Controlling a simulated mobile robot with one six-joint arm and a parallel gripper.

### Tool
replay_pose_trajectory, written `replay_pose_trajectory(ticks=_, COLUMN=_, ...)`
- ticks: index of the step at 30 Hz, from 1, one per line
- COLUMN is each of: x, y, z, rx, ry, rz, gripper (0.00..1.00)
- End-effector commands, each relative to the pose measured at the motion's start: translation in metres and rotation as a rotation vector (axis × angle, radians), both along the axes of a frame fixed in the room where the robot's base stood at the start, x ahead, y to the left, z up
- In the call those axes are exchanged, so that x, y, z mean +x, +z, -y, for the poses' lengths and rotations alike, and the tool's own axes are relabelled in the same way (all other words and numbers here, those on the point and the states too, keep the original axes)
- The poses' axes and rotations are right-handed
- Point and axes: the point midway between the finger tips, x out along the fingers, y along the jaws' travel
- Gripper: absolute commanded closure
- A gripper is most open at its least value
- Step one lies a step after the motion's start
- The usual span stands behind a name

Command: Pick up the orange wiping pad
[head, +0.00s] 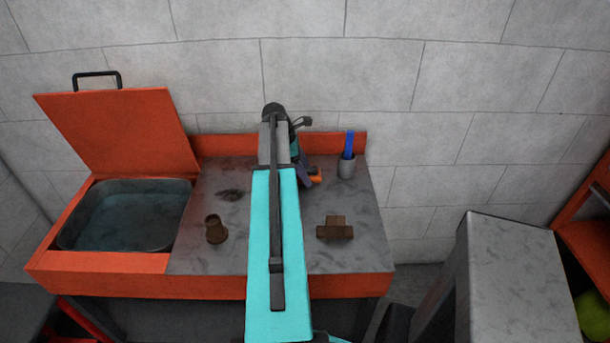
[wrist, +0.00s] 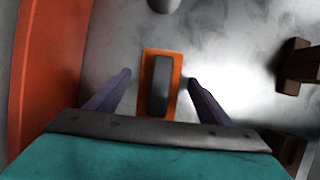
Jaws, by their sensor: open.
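The orange wiping pad (wrist: 148,66) lies on the grey worktop in the wrist view, a flat orange rectangle with a dark grey grip along its middle. My gripper (wrist: 158,76) is open, with one purple finger to each side of the pad and a gap on both sides. I cannot tell how high the fingertips are above the worktop. In the head view a small orange part of the pad (head: 315,178) shows beside my gripper (head: 308,182), at the back of the bench. My arm hides the rest.
A grey cup with blue-handled tools (head: 347,166) stands right of the pad. A brown cross-shaped part (head: 335,229) and a brown flanged part (head: 215,230) sit on the worktop (head: 350,256). An open-lidded wash basin (head: 120,216) is at left. An orange back rail (head: 222,144) runs behind.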

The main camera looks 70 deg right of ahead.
Motion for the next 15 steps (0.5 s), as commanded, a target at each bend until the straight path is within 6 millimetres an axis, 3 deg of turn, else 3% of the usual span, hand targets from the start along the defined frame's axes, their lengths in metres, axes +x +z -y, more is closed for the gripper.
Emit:
replay_pose_trajectory(ticks=2, x=0.0002, y=0.0001, z=-0.0001, rx=0.000, ry=0.000, rz=0.000, gripper=0.27)
replay_pose_trajectory(ticks=10, x=0.0005, y=0.0001, z=-0.0001, rx=0.000, ry=0.001, rz=0.000, gripper=0.71)
replay_pose_trajectory(ticks=15, x=0.0005, y=0.0002, z=-0.0001, rx=0.000, ry=0.001, rz=0.000, gripper=0.71)
